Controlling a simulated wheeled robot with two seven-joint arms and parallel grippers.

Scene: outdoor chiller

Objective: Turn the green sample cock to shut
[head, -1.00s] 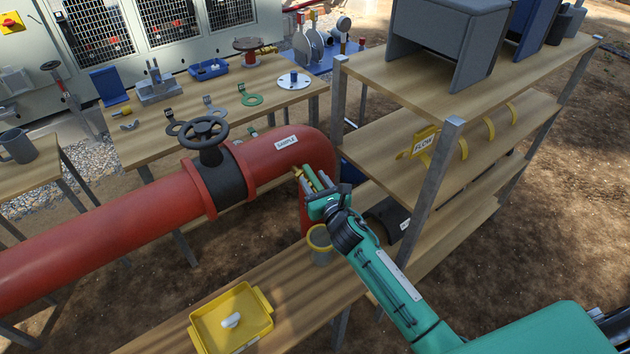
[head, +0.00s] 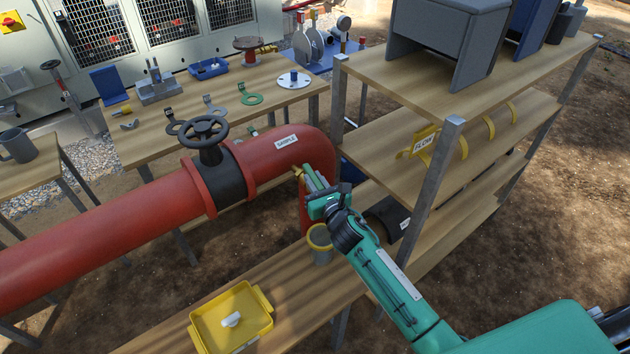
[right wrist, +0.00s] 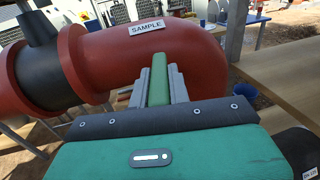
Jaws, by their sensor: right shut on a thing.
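The green lever of the sample cock (right wrist: 159,80) sits between the fingers of my right gripper (head: 314,182) at the bend of the red pipe. The right gripper is shut on this green lever; it also shows in the right wrist view (right wrist: 157,85). The brass body of the cock (head: 298,172) shows just left of the fingertips in the head view. A white label reading SAMPLE (head: 285,142) is on the red pipe (head: 100,225) above it. How far the cock is turned is hard to tell. My left gripper is not in view.
A grey cup with a yellow rim (head: 320,245) stands on the bench below the cock. A yellow tray (head: 205,325) is nearer on that bench. A black handwheel valve (head: 208,135) is on the pipe to the left. A wooden shelf (head: 375,73) with steel posts stands close on the right.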

